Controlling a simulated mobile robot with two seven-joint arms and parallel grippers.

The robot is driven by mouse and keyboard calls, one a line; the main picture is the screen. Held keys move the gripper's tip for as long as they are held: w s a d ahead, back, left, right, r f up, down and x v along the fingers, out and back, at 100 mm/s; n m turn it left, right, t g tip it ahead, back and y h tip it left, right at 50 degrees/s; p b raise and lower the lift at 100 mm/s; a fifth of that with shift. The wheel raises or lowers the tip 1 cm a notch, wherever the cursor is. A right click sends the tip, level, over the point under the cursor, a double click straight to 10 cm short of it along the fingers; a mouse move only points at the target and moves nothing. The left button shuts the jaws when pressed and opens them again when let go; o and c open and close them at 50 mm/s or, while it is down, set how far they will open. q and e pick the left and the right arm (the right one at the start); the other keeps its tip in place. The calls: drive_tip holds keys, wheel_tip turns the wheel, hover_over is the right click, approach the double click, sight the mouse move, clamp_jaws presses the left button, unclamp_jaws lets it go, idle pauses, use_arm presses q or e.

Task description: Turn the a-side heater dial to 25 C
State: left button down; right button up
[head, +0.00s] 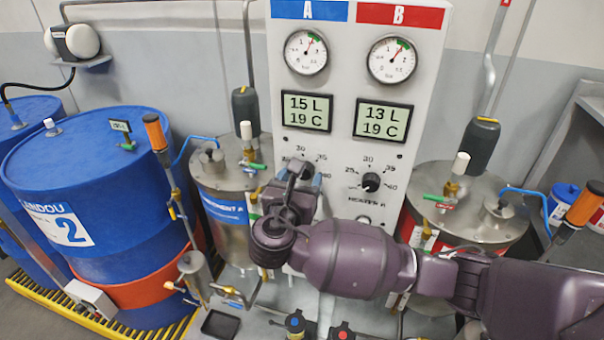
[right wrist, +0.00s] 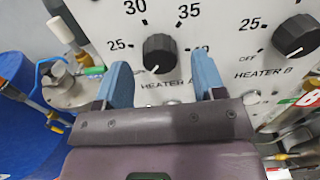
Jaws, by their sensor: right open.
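The a-side heater dial (right wrist: 159,53) is a black knob above the label HEATER A in the right wrist view. Its white mark is at the lower left, on the off side, below the 25 mark. My right gripper (right wrist: 162,72) is open, its blue fingers at either side below the dial, with nothing between them. I cannot tell whether they touch the panel. In the head view my right gripper (head: 301,176) is in front of this dial and hides most of it. The A display (head: 307,111) reads 15 L and 19 C. My left gripper is not in view.
The b-side heater dial (head: 371,182) is to the right on the same white panel, also turned low. The B display (head: 384,117) reads 13 L, 19 C. Metal tanks (head: 223,180) with valves flank the panel. Blue drums (head: 95,170) stand at left.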

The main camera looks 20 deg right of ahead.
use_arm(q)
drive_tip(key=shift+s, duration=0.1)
use_arm(e)
drive_tip(key=shift+x, duration=0.85)
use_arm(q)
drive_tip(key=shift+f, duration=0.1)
use_arm(e)
drive_tip(key=c, duration=0.9)
drive_tip(key=shift+m, duration=0.3)
